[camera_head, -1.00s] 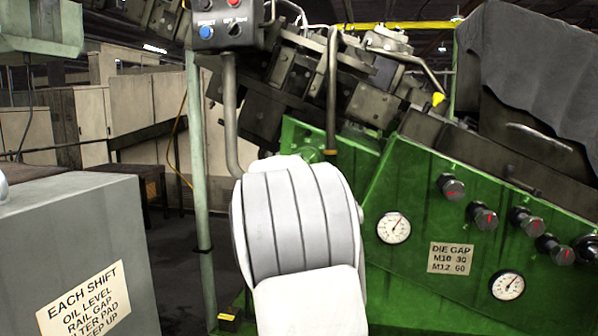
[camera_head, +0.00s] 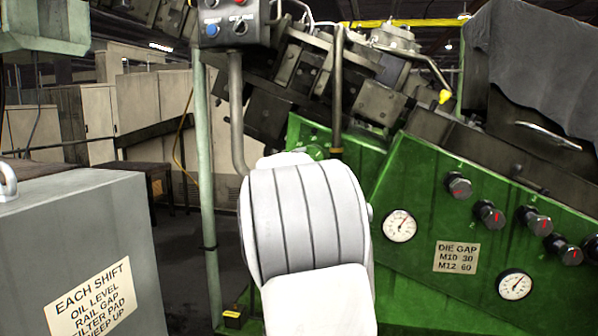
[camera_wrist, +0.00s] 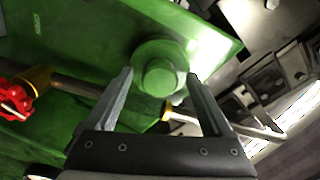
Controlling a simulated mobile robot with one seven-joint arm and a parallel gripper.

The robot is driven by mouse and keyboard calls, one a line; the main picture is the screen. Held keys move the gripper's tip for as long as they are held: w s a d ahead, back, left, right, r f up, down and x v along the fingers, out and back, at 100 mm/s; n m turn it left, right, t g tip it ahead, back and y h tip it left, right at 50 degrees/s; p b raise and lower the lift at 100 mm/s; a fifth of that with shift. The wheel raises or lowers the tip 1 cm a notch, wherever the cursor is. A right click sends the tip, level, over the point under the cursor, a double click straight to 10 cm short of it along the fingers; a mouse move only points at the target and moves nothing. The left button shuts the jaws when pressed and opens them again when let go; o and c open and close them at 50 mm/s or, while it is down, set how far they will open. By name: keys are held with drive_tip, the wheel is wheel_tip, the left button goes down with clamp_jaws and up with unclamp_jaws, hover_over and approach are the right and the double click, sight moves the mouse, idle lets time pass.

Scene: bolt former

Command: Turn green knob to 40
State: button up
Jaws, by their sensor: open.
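The green knob (camera_wrist: 160,72) is a round, stepped knob on the green machine face in the wrist view. In the head view only a small part of it (camera_head: 317,152) shows above my white arm. My gripper (camera_wrist: 158,80) is open and empty. Its two fingers point at the knob, one on each side of it in the picture. I cannot tell whether the fingers touch it or how far off it is. No scale or number around the green knob is readable. My arm hides the gripper in the head view.
A red valve handle (camera_wrist: 14,100) on a brass fitting and pipe is at the wrist view's left. Several black knobs (camera_head: 490,213), two gauges (camera_head: 399,225) and a "DIE GAP M10 30 M12 60" plate (camera_head: 456,257) are on the green panel. A grey cabinet (camera_head: 90,235) stands left.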

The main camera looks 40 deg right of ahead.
drive_tip(key=v, duration=1.7)
drive_tip(key=shift+s+a, duration=0.1)
drive_tip(key=s+a+f+n+t+y+p, duration=0.1)
drive_tip(key=s+a+n+y+p, duration=0.1)
drive_tip(key=a+n+y, duration=0.7)
drive_tip(key=s+a+f+n+t+y+p, duration=0.1)
drive_tip(key=s+a+n+y+p, duration=0.15)
drive_tip(key=a+n+y, duration=0.6)
drive_tip(key=s+a+f+n+g+h+p, duration=0.1)
drive_tip(key=s+a+f+n+g+h, duration=0.1)
drive_tip(key=s+f, duration=0.4)
drive_tip(key=s+a+f+n+g+h, duration=0.1)
drive_tip(key=s+a+f+n+g, duration=0.3)
drive_tip(key=s, duration=1)
drive_tip(key=shift+s+f+n+g+h+p, duration=0.25)
drive_tip(key=shift+f+n+g+h+p, duration=0.15)
drive_tip(key=shift+f+n+g, duration=0.45)
drive_tip(key=shift+c, duration=0.2)
